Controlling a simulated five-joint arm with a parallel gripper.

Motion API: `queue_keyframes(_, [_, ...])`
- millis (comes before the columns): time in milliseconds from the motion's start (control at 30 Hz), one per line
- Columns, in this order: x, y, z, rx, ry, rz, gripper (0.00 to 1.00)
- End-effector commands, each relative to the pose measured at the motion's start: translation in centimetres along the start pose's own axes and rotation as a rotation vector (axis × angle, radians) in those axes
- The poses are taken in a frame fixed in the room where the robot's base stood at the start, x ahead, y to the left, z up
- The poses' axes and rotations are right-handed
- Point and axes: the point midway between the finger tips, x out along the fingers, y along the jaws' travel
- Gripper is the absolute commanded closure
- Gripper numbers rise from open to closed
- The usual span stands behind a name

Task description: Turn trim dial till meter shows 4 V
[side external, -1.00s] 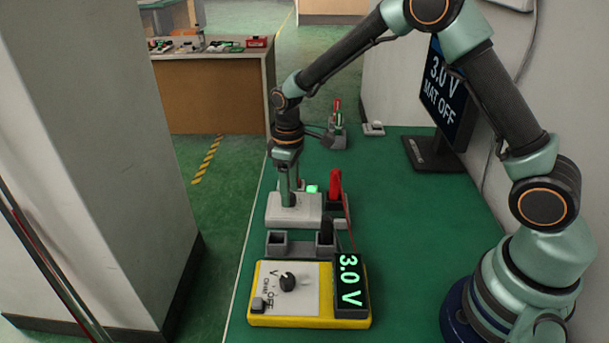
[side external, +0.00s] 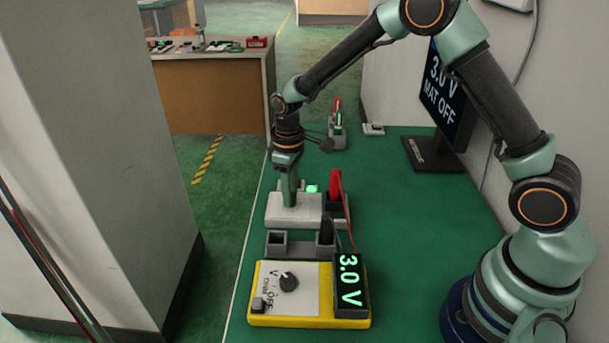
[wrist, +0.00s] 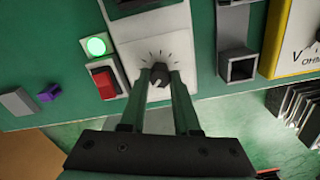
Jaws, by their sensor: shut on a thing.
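The trim dial (wrist: 158,83) is a small dark knob with a white pointer, on a light panel with tick marks (wrist: 147,47). In the wrist view my gripper (wrist: 160,76) has its two green fingers on either side of the dial and is shut on it. In the side view my gripper (side external: 290,198) comes down onto the white box (side external: 297,212) and hides the dial. The yellow meter (side external: 310,320) lies in front, and its display (side external: 350,284) reads 3.0 V.
A screen (side external: 445,90) reads "3.0 V MAT OFF". A lit green lamp (wrist: 96,46) and a red switch (wrist: 105,80) are beside the dial. A holder with empty grey socket (side external: 277,241) and a red probe (side external: 335,185) stand close by. The green mat to the right is clear.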

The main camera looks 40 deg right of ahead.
Motion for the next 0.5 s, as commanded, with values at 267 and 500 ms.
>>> queue_keyframes(267, [-0.03, 0.0, -0.03, 0.183, 0.0, 0.0, 1.0])
queue_keyframes(500, [-0.03, 0.01, -0.03, 0.38, 0.0, 0.0, 1.0])
